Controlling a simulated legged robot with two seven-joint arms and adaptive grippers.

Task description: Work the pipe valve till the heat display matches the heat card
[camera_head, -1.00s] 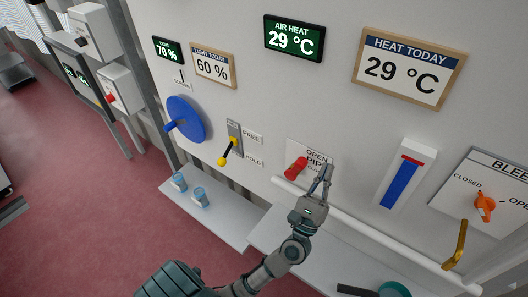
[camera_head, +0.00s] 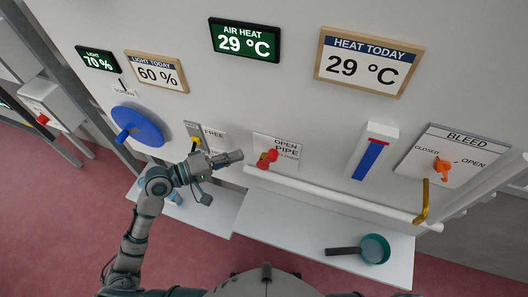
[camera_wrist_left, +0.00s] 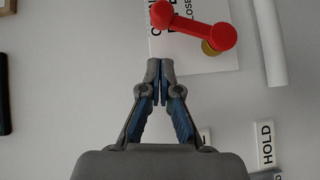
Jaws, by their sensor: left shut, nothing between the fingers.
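The red pipe valve handle (camera_head: 267,158) sits on a white plate reading OPEN PIPE and CLOSE (camera_head: 288,147). The green heat display (camera_head: 244,40) reads AIR HEAT 29 °C. The wood-framed heat card (camera_head: 368,62) reads HEAT TODAY 29 °C. My left gripper (camera_head: 238,156) is shut and empty, just left of the red handle. In the left wrist view its closed tips (camera_wrist_left: 160,65) lie below the red handle (camera_wrist_left: 194,34), with no grip on it. The handle shows a brass-coloured hub there. My right gripper is not in view.
A yellow-tipped lever (camera_head: 196,141), a blue wheel (camera_head: 138,125), a blue-and-red gauge (camera_head: 370,155) and an orange bleed knob (camera_head: 443,167) are on the wall. A white rail (camera_head: 330,200) runs below the valve. A green pan (camera_head: 374,249) lies on the shelf (camera_head: 300,245).

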